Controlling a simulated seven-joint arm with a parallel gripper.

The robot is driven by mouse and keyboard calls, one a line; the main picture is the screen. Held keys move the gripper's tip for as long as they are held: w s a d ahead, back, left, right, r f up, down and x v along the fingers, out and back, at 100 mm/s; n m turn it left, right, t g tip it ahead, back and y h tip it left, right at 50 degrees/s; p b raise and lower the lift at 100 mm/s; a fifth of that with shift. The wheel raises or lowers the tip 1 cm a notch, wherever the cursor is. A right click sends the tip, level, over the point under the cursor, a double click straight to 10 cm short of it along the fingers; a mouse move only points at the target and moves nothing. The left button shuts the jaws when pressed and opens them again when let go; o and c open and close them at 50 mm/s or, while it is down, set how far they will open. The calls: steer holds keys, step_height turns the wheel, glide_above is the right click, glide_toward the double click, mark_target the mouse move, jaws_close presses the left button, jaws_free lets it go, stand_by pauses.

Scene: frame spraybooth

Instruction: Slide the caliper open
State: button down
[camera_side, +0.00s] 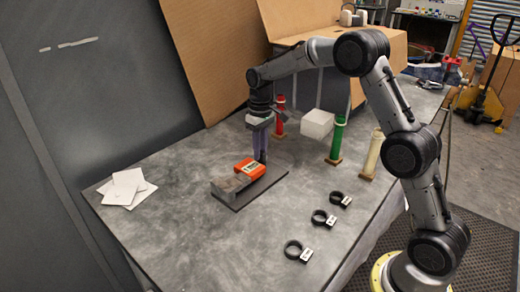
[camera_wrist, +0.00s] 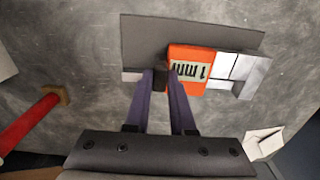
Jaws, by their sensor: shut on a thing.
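The caliper lies on a dark flat base plate (camera_side: 258,194). Its orange slider (camera_side: 250,168) has a display, and its grey metal jaws (camera_side: 228,186) lie to the left in the side view. In the wrist view, the orange slider (camera_wrist: 188,68) shows a display that reads "1 mm" upside down, with the light metal jaws (camera_wrist: 233,68) to its right. My gripper (camera_side: 262,159) points down at the slider's right end. In the wrist view my gripper (camera_wrist: 160,74) is shut on a small dark tab beside the orange slider; the fingers partly hide the tab.
Red (camera_side: 280,120), green (camera_side: 337,138) and cream (camera_side: 373,156) cylinders stand behind and right, near a white box (camera_side: 317,123). Three black rings with white tags (camera_side: 323,219) lie at the front right. White sheets (camera_side: 127,187) lie at left. The table between is clear.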

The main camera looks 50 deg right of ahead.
steer(key=d, duration=0.4)
steer(key=shift+d, duration=0.4)
steer(key=c, duration=0.8)
jaws_free()
steer(key=shift+a, duration=0.1)
steer(key=shift+o, duration=0.2)
steer(key=shift+r, duration=0.15)
step_height(320, 180, up, 14)
steer(key=shift+f, duration=0.2)
